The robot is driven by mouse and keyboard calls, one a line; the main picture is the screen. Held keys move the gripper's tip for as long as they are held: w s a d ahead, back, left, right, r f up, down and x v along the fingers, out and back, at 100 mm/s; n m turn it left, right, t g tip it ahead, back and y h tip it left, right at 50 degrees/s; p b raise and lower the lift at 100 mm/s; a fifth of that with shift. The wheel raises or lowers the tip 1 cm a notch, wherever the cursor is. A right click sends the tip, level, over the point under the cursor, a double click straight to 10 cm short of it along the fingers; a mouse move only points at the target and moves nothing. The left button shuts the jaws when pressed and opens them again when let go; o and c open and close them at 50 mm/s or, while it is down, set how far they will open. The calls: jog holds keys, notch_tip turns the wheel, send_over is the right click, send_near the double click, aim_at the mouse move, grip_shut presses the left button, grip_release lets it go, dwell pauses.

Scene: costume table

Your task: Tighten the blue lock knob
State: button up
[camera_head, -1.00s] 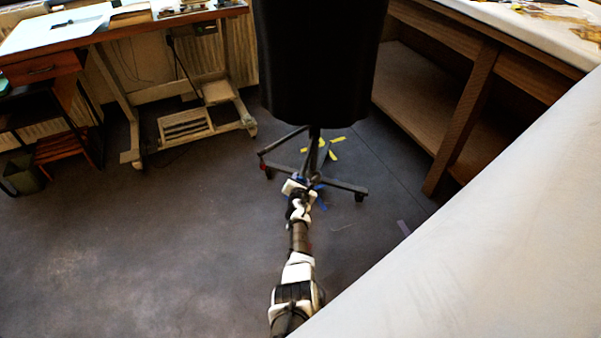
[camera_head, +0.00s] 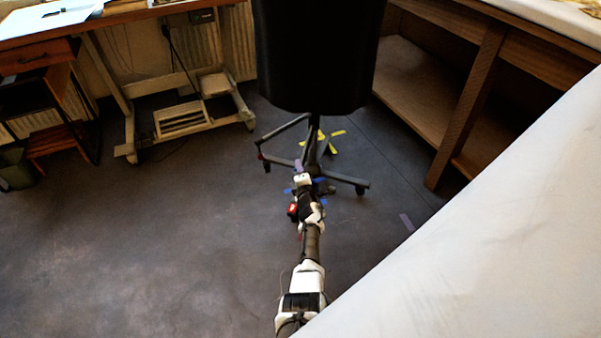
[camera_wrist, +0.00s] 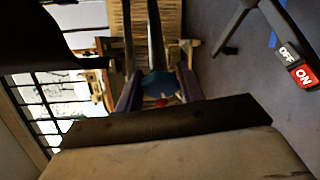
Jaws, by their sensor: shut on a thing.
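The blue lock knob (camera_wrist: 159,85) shows in the wrist view between the two purple fingers of my gripper (camera_wrist: 160,78). The fingers are shut on it, one on each side. A small red spot shows at its near edge. In the head view my gripper (camera_head: 301,170) reaches in low beside the post of the black wheeled stand (camera_head: 314,150). The knob cannot be made out there, hidden by my wrist. The large black body (camera_head: 318,55) stands upright above the post.
The stand's spread legs and casters (camera_head: 358,187) lie close around my gripper. A white-topped table (camera_head: 500,230) cuts across the right, and a wooden shelf unit (camera_head: 425,95) stands behind it. Open floor (camera_head: 150,240) lies to the left. A red-and-white ON/OFF label (camera_wrist: 296,66) shows at right.

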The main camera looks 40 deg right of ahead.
jog(key=shift+f+m+t+b, duration=0.1)
jog(key=shift+m+t+b, duration=0.2)
jog(key=shift+m+b, duration=0.4)
jog(key=o, duration=1)
jog(key=shift+c, duration=0.2)
